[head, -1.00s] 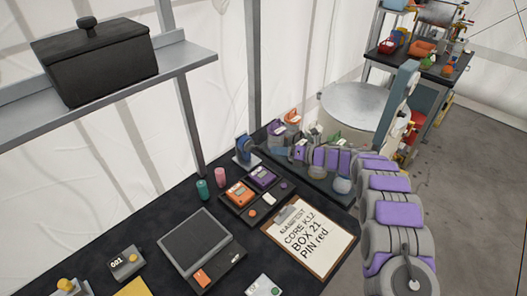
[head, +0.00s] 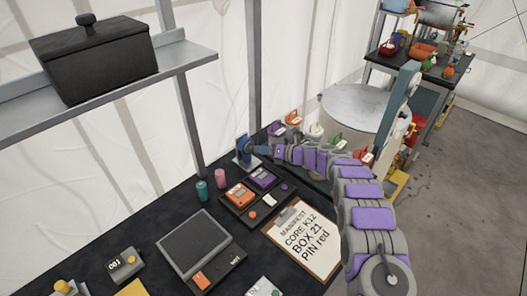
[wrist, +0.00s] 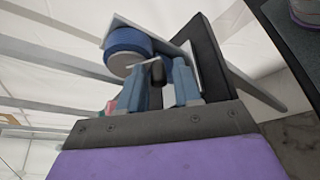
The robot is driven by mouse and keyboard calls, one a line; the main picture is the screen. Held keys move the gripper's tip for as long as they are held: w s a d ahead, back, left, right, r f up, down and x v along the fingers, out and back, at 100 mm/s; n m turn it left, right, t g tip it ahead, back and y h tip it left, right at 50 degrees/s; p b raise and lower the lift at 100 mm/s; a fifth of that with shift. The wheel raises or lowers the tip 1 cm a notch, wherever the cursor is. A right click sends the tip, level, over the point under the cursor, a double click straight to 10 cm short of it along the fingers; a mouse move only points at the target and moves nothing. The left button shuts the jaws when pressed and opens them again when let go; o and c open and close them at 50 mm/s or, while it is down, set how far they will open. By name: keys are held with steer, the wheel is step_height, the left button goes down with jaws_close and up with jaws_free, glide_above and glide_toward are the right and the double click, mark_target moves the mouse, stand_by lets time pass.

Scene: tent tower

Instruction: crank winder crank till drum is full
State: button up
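The winder (head: 243,150) is a small blue device at the back edge of the black table, beside the tent pole. In the wrist view its blue drum (wrist: 128,42) with a grey end face shows just beyond my fingers. A dark crank knob (wrist: 157,70) shows at the fingertips, close to the left finger. My gripper (wrist: 168,76) has its two blue-grey fingers apart, with a gap between them. In the head view my gripper (head: 262,150) reaches the winder from the right. Contact with the knob and how full the drum is cannot be made out.
A tray (head: 238,216) with orange and purple boxes lies in front of the winder. Teal (head: 202,190) and pink (head: 220,178) cylinders stand to its left. A clipboard (head: 328,268) lies nearer. A round white drum-like container (head: 355,103) stands behind my arm.

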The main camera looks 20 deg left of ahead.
jaws_close()
steer(key=shift+s+f+m+g+y+p, duration=0.2)
steer(key=shift+f+m+p, duration=0.15)
steer(key=shift+m, duration=0.2)
steer(key=shift+s+f+m+g+y+p, duration=0.1)
steer(key=shift+f+m+g+y+p, duration=0.15)
steer(key=shift+m+p, duration=0.25)
steer(key=shift+s+a+f+m+g+y+b, duration=0.15)
steer(key=shift+m+y, duration=0.15)
steer(key=shift+m, duration=0.35)
steer(key=shift+s+f+m+g+y+b, duration=0.15)
steer(key=shift+m+y, duration=0.1)
steer(key=shift+m, duration=0.35)
steer(key=shift+o, duration=0.3)
jaws_free()
steer(key=shift+w+f, duration=0.1)
steer(key=shift+f, duration=0.05)
steer(key=shift+o, duration=0.9)
